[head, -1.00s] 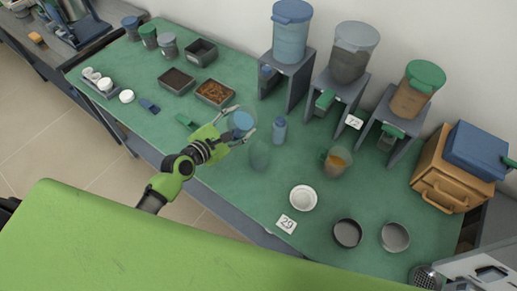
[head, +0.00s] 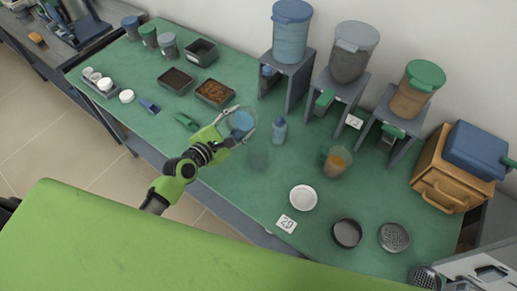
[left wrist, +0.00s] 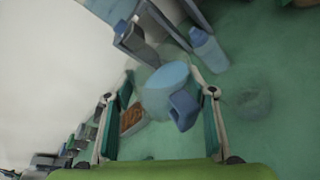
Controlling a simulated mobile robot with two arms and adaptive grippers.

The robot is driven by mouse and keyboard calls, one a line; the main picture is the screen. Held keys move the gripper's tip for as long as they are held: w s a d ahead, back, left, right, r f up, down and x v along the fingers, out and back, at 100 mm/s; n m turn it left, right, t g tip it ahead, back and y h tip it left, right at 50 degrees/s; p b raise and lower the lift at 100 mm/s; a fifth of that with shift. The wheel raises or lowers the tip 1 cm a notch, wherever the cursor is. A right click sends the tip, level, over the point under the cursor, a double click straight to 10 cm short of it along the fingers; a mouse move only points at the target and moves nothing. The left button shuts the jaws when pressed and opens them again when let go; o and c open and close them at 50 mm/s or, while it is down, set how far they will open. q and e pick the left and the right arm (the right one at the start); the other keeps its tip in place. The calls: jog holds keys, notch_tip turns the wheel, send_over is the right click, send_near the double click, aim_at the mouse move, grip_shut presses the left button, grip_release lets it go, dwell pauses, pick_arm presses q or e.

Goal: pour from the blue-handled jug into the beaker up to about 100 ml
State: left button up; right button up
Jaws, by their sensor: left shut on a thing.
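The jug (head: 240,123), clear with blue contents, is held by my left gripper (head: 236,128) above the table. The left wrist view shows its blue handle (left wrist: 184,110) and pale blue contents (left wrist: 165,86) between the two fingers (left wrist: 160,108). The jug looks tilted; how far is hard to tell. The beaker is a faint, clear vessel (head: 258,158) standing on the green table, right of and nearer than the jug. It also shows in the left wrist view (left wrist: 248,101). I see no stream between them, and the beaker's level and marks cannot be read. My right gripper is not in view.
A blue bottle (head: 279,131) stands close to the right of the jug. A jug with orange contents (head: 336,162), a white dish (head: 303,197) and a "29" card (head: 286,224) lie further right. Dispensers on stands (head: 287,72) line the back. Trays (head: 215,93) lie behind left.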

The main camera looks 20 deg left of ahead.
pick_arm(q)
jog(key=shift+s+d+f+m+t+b, duration=0.1)
jog(key=shift+d+f+m+t+b, duration=0.1)
jog(key=shift+m+t+b, duration=0.3)
dwell(0.7)
jog(key=shift+m+y, duration=0.3)
jog(key=shift+s+d+f+m+t+b, duration=0.1)
jog(key=shift+d+f+m+t+b, duration=0.1)
jog(key=shift+f+m+b, duration=0.25)
jog(key=shift+s+d+f+m+t+b, duration=0.1)
jog(key=shift+m+t+b, duration=0.2)
jog(key=shift+m, duration=0.35)
dwell(5.4)
